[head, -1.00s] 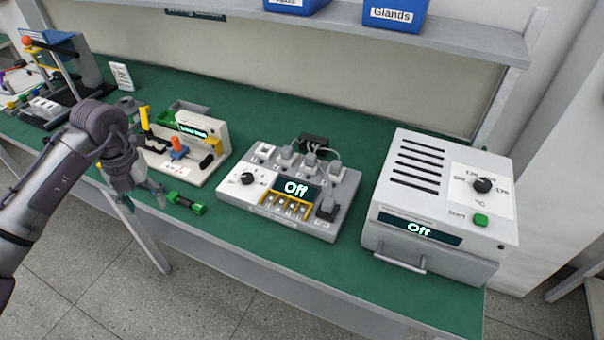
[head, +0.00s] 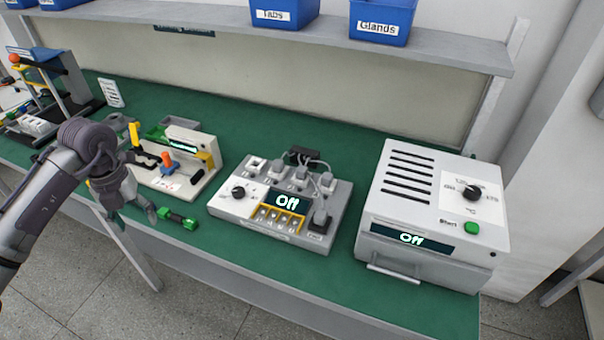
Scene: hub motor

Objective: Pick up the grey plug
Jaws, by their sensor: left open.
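Several grey plugs sit on the grey test box with an "Off" display (head: 225,207). One grey plug (head: 300,178) stands in the back row and another grey plug (head: 327,183) is to its right, with pale cables running to a black block behind. I cannot tell which one the task means. My left gripper (head: 150,186) is open and empty, left of the test box near the bench's front edge. Its fingers are spread and touch no plug. My right gripper is out of view.
A white fixture (head: 205,180) with yellow, orange and black parts stands behind my left gripper. A green-ended black part (head: 178,218) lies near the edge. A white oven (head: 405,217) stands right of the test box. Blue bins (head: 380,22) sit on the shelf.

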